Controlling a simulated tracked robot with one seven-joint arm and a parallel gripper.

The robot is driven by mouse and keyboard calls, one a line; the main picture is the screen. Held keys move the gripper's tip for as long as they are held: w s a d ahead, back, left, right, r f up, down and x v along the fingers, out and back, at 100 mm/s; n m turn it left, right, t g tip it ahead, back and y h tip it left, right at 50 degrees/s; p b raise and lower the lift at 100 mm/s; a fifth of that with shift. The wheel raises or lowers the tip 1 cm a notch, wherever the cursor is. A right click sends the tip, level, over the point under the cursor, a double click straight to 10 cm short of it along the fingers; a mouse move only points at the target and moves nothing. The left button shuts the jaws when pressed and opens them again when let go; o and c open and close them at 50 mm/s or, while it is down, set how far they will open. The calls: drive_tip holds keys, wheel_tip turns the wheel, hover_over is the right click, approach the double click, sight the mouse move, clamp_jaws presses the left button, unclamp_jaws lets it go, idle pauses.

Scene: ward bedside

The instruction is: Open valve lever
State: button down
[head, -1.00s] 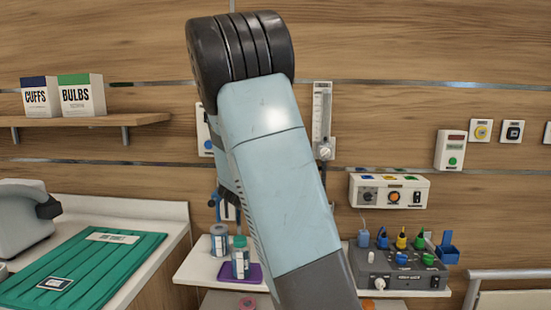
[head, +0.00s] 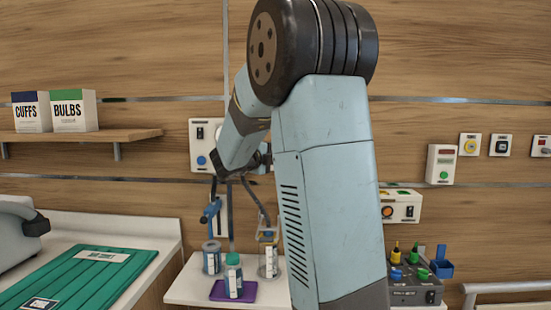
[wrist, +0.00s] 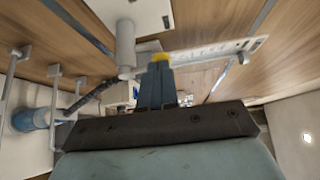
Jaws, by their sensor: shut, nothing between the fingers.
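My gripper (wrist: 158,84) shows in the wrist view as two blue-grey fingers shut together, with nothing seen between them. A small yellow piece (wrist: 160,57) shows just past the fingertips; I cannot tell whether they touch. A white cylinder (wrist: 125,45) stands beside the fingers to the left. In the head view my arm bends down toward the wall, and the fingertips cannot be made out. A blue lever-like fitting (head: 211,212) hangs on the wall below my wrist. I cannot tell for sure that it is the valve lever, or whether it is open.
A white wall panel (head: 205,135) is close behind my forearm. A green mat (head: 95,265) lies at left. My arm hides part of the wall.

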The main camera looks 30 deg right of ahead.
drive_tip(key=v, duration=1.4)
drive_tip(key=shift+w+f, duration=0.1)
